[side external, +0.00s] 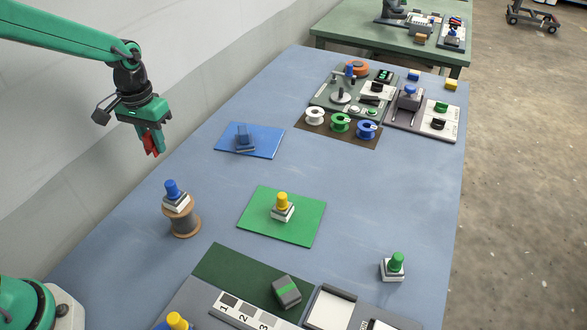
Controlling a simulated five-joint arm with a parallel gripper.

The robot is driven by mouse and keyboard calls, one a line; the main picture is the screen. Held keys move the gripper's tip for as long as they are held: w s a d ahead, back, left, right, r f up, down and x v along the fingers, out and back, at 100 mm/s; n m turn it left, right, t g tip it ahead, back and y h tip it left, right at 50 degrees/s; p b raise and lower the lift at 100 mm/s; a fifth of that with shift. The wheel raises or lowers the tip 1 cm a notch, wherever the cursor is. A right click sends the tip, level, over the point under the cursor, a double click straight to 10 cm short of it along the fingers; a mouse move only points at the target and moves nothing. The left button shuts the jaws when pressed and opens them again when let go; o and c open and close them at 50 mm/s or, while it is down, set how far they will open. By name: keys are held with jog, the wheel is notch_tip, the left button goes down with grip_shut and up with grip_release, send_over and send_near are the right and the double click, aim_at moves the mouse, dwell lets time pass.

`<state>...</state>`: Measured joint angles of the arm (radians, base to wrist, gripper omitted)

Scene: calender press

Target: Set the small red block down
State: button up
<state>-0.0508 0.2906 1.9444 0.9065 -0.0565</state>
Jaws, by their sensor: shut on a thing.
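My gripper (152,143) is at the upper left of the side external view, pointing down. It is shut on the small red block (151,145), which shows between and below the green jaws. The block is held up in the air, clear of anything beneath it. Part of the block is hidden by the fingers.
A blue mat (262,150) carries a dark blue piece. A green mat (300,228) carries a yellow-topped piece (282,206). A blue-topped piece (174,193) stands on a wooden spool (184,222). A green-topped piece (395,265) stands right. The blue table (370,200) is clear between them.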

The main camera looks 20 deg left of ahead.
notch_tip(320, 180, up, 8)
jog(key=d+m, duration=0.1)
jog(key=d, duration=0.1)
jog(key=shift+s+f, duration=0.25)
jog(key=shift+s, duration=0.05)
jog(key=shift+d, duration=0.1)
dwell(0.5)
jog(key=w+d+f, duration=0.2)
jog(key=d+f, duration=0.1)
jog(key=d, duration=0.7)
jog(key=w+d+f, duration=0.2)
jog(key=d, duration=0.7)
jog(key=w+d+f, duration=0.1)
jog(key=d+f, duration=0.2)
jog(key=d, duration=0.7)
send_over(279, 178)
notch_tip(279, 178, down, 7)
jog(key=shift+r, duration=0.15)
jog(key=shift+f, duration=2)
jog(key=shift+f, duration=0.15)
